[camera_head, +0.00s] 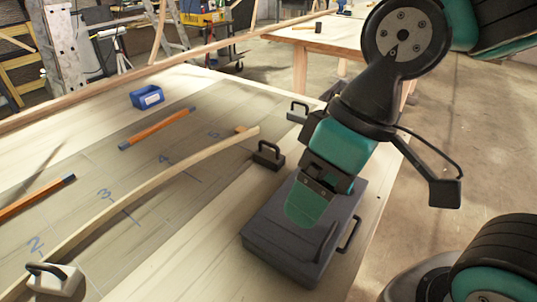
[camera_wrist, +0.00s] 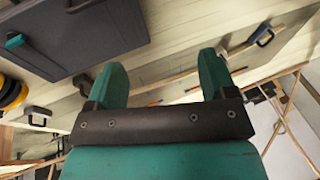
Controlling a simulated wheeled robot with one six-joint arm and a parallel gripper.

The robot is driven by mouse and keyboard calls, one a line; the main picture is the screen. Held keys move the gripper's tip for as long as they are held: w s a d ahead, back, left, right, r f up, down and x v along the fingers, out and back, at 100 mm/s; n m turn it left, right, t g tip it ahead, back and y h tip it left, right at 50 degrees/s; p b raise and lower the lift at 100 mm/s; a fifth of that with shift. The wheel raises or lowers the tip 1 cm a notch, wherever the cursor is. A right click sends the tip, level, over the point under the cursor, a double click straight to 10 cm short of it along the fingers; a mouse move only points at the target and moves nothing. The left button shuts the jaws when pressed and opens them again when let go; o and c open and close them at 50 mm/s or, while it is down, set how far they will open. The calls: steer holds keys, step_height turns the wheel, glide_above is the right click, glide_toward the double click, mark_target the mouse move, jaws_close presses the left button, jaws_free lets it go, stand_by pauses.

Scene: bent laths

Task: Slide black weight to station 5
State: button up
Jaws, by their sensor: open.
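The black weight (camera_head: 268,158), a dark block with an arched handle, stands on the table just right of the far end of the bent wooden lath (camera_head: 140,190). I cannot tell whether it touches the lath. A blue 5 (camera_head: 213,134) is written on the board to the left of the lath's far end. My gripper (camera_head: 308,208) is over the dark case (camera_head: 262,245), to the right of and nearer than the black weight. In the wrist view its two teal fingers (camera_wrist: 161,75) are spread with nothing between them.
A white weight (camera_head: 62,284) stands by the lath at the lower left, and a grey weight (camera_head: 297,115) at the table's far edge. Orange pencils (camera_head: 157,128) and a blue box (camera_head: 147,97) lie beyond the lath. Marks 2, 3 and 4 run along the board.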

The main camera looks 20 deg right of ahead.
steer(key=shift+w, duration=0.1)
steer(key=c, duration=0.3)
steer(key=w+m+p, duration=0.1)
steer(key=w+m, duration=0.1)
steer(key=w+m+y+p, duration=0.1)
steer(key=w+m, duration=0.1)
steer(key=m, duration=0.1)
steer(key=w+m+t+p, duration=0.1)
steer(key=w+m+p, duration=0.1)
steer(key=shift+a+f+y, duration=0.1)
steer(key=shift+a+y, duration=0.2)
steer(key=shift+a, duration=0.05)
jaws_close()
steer(key=m+t+h+p, duration=0.1)
steer(key=m+t+p, duration=0.7)
steer(key=m, duration=2.2)
glide_toward(279, 154)
steer(key=r, duration=0.1)
steer(key=s+r, duration=0.1)
steer(key=r+g+p, duration=0.1)
steer(key=shift+s+d+r, duration=0.25)
steer(key=shift+s, duration=0.05)
steer(key=shift+w+d+f+h, duration=0.1)
steer(key=shift+w+f+h, duration=0.05)
steer(key=shift+f+h, duration=0.15)
steer(key=p+x, duration=0.2)
steer(key=x, duration=0.7)
steer(key=shift+w+f+p, duration=0.2)
steer(key=shift+p, duration=0.1)
